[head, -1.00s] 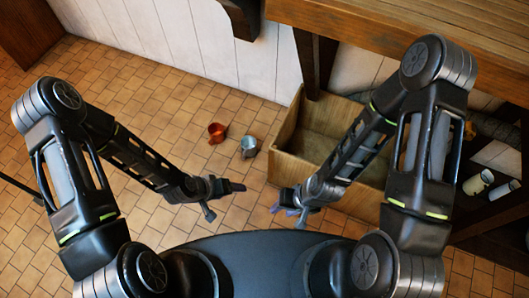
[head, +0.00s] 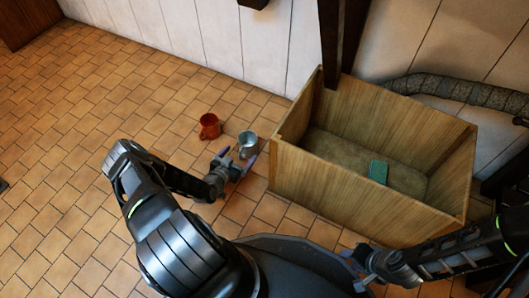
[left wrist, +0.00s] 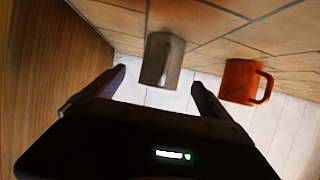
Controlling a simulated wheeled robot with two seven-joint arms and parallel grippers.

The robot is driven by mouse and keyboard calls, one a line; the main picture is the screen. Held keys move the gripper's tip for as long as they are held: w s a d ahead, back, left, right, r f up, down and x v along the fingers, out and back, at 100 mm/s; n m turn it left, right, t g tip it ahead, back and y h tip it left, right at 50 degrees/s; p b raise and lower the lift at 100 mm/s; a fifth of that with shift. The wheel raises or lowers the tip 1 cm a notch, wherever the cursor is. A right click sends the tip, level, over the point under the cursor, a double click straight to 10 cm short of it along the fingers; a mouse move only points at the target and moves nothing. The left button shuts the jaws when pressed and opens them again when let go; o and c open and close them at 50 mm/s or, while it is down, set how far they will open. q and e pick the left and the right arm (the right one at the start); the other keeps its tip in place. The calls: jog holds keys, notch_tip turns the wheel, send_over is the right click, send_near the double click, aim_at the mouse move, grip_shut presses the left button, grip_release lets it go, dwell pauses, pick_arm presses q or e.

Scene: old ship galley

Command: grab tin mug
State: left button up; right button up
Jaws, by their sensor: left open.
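The grey tin mug (head: 247,144) stands on the tiled floor, left of the wooden crate. My left gripper (head: 237,163) is open and empty, just on the near side of the mug, with its fingertips pointing at it. In the left wrist view the tin mug (left wrist: 161,60) shows ahead, between the two spread fingertips (left wrist: 157,79); I cannot tell whether they touch it. My right gripper (head: 352,268) is low in the head view, in front of the crate. It looks open and empty.
An orange mug (head: 209,126) stands just left of the tin mug; it also shows in the left wrist view (left wrist: 241,82). The open wooden crate (head: 350,187) is close on the right, with a green object (head: 378,172) inside. The floor to the left is clear.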

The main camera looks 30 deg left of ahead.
aim_at(244, 149)
pick_arm(q)
jog(key=shift+r, duration=0.1)
jog(key=shift+b+x, duration=0.55)
jog(key=shift+x, duration=0.6)
jog(key=shift+w, duration=0.15)
jog(key=b+x, duration=0.3)
jog(key=x, duration=0.1)
jog(key=shift+w+a+f, duration=0.2)
jog(key=shift+w+f, duration=0.05)
jog(key=shift+w, duration=0.35)
jog(key=shift+r, duration=0.1)
